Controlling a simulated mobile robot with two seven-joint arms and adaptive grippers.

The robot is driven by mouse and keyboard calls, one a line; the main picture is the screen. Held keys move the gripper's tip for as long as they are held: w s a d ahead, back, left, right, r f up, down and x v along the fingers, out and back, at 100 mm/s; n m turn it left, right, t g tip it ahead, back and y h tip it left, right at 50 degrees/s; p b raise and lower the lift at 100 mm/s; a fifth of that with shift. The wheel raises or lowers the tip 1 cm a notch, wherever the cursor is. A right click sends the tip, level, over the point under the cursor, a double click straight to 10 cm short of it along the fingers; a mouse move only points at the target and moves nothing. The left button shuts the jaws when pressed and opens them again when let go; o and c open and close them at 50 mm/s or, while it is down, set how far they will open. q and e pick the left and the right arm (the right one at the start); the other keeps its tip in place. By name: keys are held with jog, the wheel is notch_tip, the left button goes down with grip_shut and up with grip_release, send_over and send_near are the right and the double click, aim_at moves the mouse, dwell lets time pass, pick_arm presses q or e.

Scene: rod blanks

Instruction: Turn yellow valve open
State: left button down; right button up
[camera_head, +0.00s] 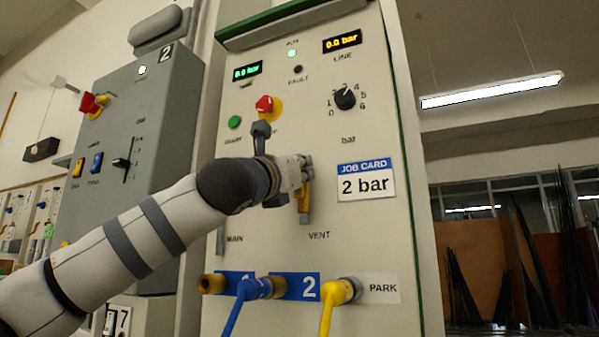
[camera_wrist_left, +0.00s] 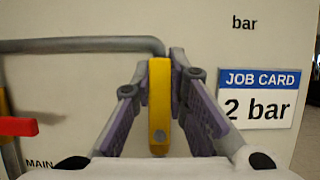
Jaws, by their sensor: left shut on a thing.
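The yellow valve handle (camera_head: 304,204) hangs straight down above the VENT label on the light grey panel. In the left wrist view the yellow handle (camera_wrist_left: 160,120) stands upright in the picture, between my two fingers. My left gripper (camera_head: 303,172) is shut on this handle and hides its upper part in the head view. In the left wrist view the left gripper's fingertips (camera_wrist_left: 162,72) are at its sides. My right gripper is in neither view.
A grey pipe (camera_wrist_left: 80,45) and a red handle (camera_wrist_left: 17,127) are left of the yellow handle. A red knob (camera_head: 264,104) is above my left wrist. A blue hose (camera_head: 238,300) and a yellow hose (camera_head: 328,310) plug in below. A JOB CARD (camera_head: 366,180) reads 2 bar.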

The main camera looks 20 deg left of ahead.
pick_arm(q)
jog(key=c, duration=1.6)
grip_release()
jog(key=shift+o, duration=0.2)
jog(key=v, duration=1.2)
